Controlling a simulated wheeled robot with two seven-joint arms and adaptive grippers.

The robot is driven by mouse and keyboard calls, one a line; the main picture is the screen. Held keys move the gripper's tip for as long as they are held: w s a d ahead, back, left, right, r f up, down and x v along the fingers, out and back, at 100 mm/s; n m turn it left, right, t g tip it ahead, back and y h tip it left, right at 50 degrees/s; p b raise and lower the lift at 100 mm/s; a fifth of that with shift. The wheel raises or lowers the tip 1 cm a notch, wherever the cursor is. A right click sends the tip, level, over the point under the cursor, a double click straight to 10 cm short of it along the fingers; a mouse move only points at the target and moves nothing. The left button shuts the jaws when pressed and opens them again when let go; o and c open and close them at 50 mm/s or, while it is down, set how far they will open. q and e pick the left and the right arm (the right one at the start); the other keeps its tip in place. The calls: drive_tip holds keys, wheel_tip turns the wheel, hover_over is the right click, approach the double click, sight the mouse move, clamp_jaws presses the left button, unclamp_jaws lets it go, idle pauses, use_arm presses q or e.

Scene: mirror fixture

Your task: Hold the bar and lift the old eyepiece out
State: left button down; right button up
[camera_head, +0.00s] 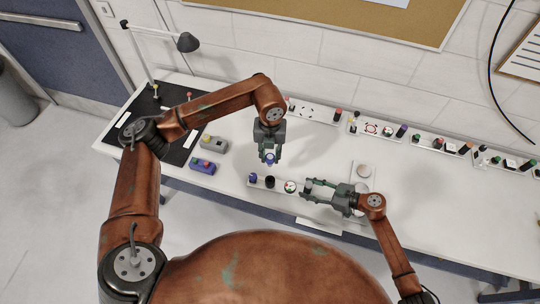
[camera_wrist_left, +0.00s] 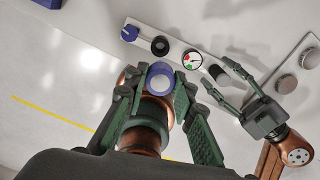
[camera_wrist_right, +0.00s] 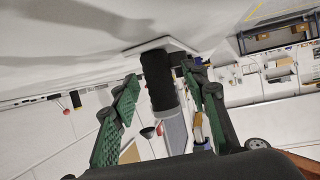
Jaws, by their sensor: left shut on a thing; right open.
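My left gripper (camera_head: 269,158) is shut on a purple-ringed eyepiece (camera_wrist_left: 160,80) with a pale round face. It holds it apart from the white bar (camera_wrist_left: 178,55), near the bar's black ring socket (camera_wrist_left: 160,46). The bar also carries a blue knob (camera_wrist_left: 130,33), a red-green dial (camera_wrist_left: 193,60) and a dark upright cylinder (camera_wrist_left: 218,75) as a handle. My right gripper (camera_head: 307,189) is open at that handle, a finger on each side. The black handle (camera_wrist_right: 160,80) stands between the fingers in the right wrist view; contact cannot be told.
A white plate with round discs (camera_head: 364,171) lies behind my right gripper. A grey box (camera_head: 214,144) and a blue box (camera_head: 203,166) stand left of the bar. Strips with small parts (camera_head: 370,129) line the wall. A lamp (camera_head: 187,42) stands at back left.

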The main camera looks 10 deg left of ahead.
drive_tip(key=v, duration=1)
drive_tip(key=shift+s+d, duration=0.15)
drive_tip(key=shift+d, duration=0.1)
drive_tip(key=shift+s+d+r, duration=0.1)
drive_tip(key=shift+d+r, duration=0.15)
drive_tip(key=shift+d, duration=0.15)
